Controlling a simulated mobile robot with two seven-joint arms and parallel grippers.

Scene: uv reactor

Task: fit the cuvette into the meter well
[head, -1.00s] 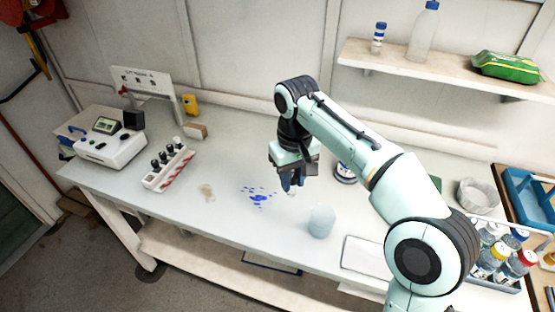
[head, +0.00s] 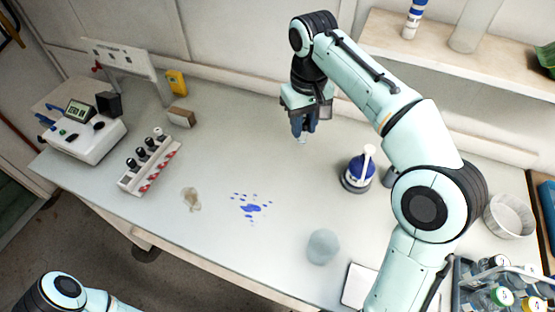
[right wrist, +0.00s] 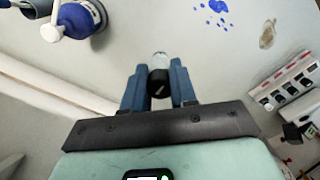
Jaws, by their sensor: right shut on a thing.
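My right gripper (head: 303,128) is shut on the cuvette, in the air over the back middle of the bench. In the right wrist view the cuvette (right wrist: 159,82) shows a black cap and a clear body between the blue fingers; in the head view only its pale tip (head: 301,140) shows below them. The white meter (head: 88,138) stands at the bench's left end, well away from the gripper. It has a lit screen and a dark round spot (head: 99,125) on top, which looks like the well. My left arm shows at the bottom left, its gripper out of frame.
A white rack (head: 150,165) with several black-capped vials stands right of the meter. A black block (head: 108,103) stands at the meter's back. A blue spill (head: 250,207), a pale rounded object (head: 323,246) and a blue bottle (head: 358,174) are on the bench. The middle bench is mostly clear.

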